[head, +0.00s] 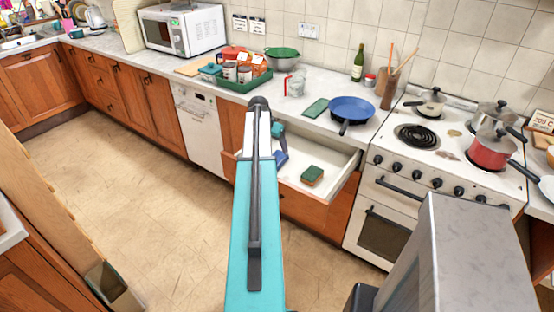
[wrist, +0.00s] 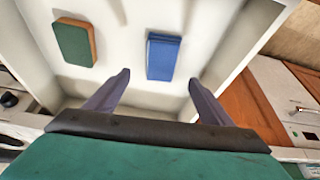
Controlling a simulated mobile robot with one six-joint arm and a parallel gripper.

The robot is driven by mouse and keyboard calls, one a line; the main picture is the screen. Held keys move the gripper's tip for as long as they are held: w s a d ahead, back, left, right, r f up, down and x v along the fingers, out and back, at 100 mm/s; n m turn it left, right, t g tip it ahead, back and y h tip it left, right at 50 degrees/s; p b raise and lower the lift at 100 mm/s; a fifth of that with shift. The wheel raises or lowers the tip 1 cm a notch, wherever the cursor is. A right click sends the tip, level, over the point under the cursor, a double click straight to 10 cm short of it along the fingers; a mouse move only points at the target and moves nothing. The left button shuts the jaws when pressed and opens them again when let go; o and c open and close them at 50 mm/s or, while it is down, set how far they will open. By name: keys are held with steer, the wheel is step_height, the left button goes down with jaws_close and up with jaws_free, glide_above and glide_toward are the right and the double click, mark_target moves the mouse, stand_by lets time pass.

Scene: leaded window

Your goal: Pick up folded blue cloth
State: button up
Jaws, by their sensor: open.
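The folded blue cloth (wrist: 163,56) lies on the floor of an open white drawer (wrist: 114,14) in the wrist view. In the head view only part of the cloth (head: 281,160) shows beside my arm. My gripper (wrist: 158,84) is open and empty, with its two fingers pointing into the drawer. The cloth lies beyond the fingertips, roughly between their lines and nearer the right one. I cannot tell the exact height of the fingertips above it.
A green and orange sponge (wrist: 75,41) lies in the drawer left of the cloth; it also shows in the head view (head: 312,175). The drawer walls stand around both. Above, the counter holds a blue pan (head: 352,107) and a green cloth (head: 316,107). A stove (head: 385,190) stands to the right.

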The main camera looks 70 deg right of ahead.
mark_target(277, 157)
steer(key=shift+x, duration=1.45)
steer(key=shift+f+p, duration=0.15)
steer(key=shift+p, duration=0.3)
steer(key=shift+p+x, duration=1.1)
steer(key=shift+x, duration=1.4)
steer(key=shift+a, duration=0.2)
steer(key=c, duration=1.1)
steer(key=shift+r+b, duration=1.6)
steer(key=shift+r, duration=3.4)
